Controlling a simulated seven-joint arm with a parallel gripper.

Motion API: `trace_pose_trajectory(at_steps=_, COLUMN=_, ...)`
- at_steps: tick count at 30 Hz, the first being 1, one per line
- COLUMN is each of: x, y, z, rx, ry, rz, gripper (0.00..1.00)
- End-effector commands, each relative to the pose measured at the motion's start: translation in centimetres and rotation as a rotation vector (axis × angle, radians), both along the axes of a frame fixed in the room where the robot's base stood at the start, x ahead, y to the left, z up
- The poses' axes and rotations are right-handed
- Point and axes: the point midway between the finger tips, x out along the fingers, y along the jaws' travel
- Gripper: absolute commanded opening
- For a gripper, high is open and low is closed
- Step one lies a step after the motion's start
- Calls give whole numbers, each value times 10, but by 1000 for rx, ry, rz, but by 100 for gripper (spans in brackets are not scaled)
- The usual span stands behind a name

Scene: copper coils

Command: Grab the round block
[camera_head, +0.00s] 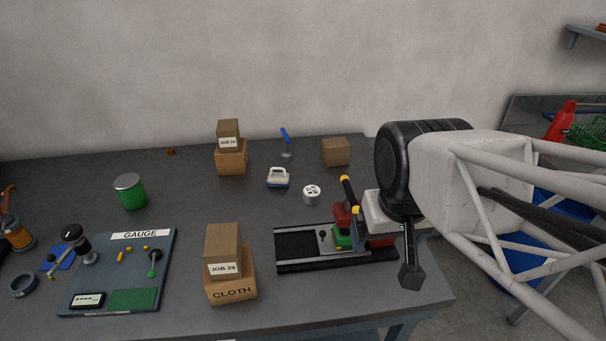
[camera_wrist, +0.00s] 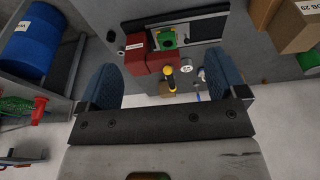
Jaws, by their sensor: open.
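A short round white block (camera_head: 311,194) with dark spots on its top stands upright on the grey table, behind the black rail.
The black rail (camera_head: 297,249) carries a red clamp (camera_head: 345,215) and a green block (camera_head: 342,238), close to my gripper. Stacked boxes (camera_head: 231,287) stand left of the rail.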

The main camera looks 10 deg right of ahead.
Motion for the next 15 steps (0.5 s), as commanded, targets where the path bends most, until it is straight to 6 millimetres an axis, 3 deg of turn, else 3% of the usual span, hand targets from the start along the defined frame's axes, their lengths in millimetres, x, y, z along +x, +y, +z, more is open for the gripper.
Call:
trace_pose_trajectory(at_steps=5, x=1, y=0, z=12, rx=0, ry=-3, rz=0, gripper=91)
trace_pose_trajectory(at_steps=12, x=0, y=0, z=53, rx=0, ry=-4, rz=0, gripper=91)
trace_pose_trajectory(at_steps=15, x=7, y=-1, z=51, rx=-28, ry=17, rz=35, gripper=91)
